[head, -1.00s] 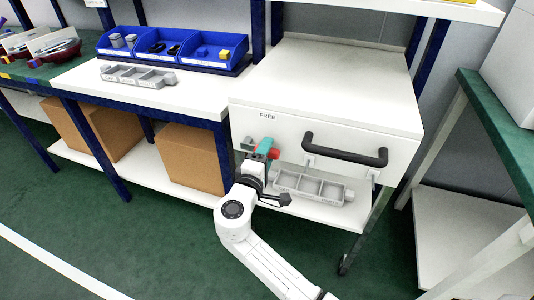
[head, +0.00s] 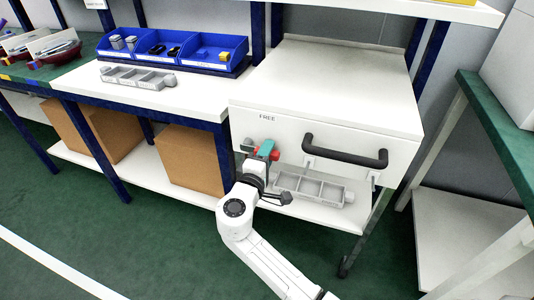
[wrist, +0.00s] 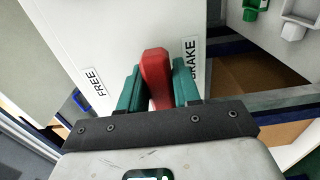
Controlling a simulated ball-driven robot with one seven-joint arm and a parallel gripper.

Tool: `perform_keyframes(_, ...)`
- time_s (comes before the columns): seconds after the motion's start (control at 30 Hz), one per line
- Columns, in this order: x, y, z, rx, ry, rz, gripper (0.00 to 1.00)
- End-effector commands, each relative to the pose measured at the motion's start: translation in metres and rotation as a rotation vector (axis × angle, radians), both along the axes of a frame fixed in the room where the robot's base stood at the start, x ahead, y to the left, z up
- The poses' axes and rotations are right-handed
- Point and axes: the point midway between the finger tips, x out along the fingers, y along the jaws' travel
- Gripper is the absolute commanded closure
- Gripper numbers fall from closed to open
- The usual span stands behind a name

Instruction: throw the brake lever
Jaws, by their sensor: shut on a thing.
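The brake lever is a red handle (wrist: 157,75) between the two teal fingers of my gripper (wrist: 157,88) in the wrist view. My gripper is shut on it. In the head view my gripper (head: 266,150) is at the front of the white cabinet, with a bit of the red lever (head: 275,155) showing beside the teal fingers. The wrist view shows a FREE label (wrist: 97,82) left of the lever and a BRAKE label (wrist: 191,58) just to its right. The lever's base is hidden by the fingers.
A black drawer-type handle (head: 345,155) sticks out to the right of my gripper. A grey divided tray (head: 312,188) lies on the shelf below. Cardboard boxes (head: 190,160) stand to the left, and a green-topped bench (head: 495,120) to the right.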

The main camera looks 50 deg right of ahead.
Motion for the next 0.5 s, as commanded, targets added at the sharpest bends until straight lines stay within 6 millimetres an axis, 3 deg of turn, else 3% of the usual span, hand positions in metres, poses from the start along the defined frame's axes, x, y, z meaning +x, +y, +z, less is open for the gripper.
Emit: perform_keyframes(0.5, 0.0002, 0.0007, 0.0040, -0.012, 0.040, 0.001, 1.00)
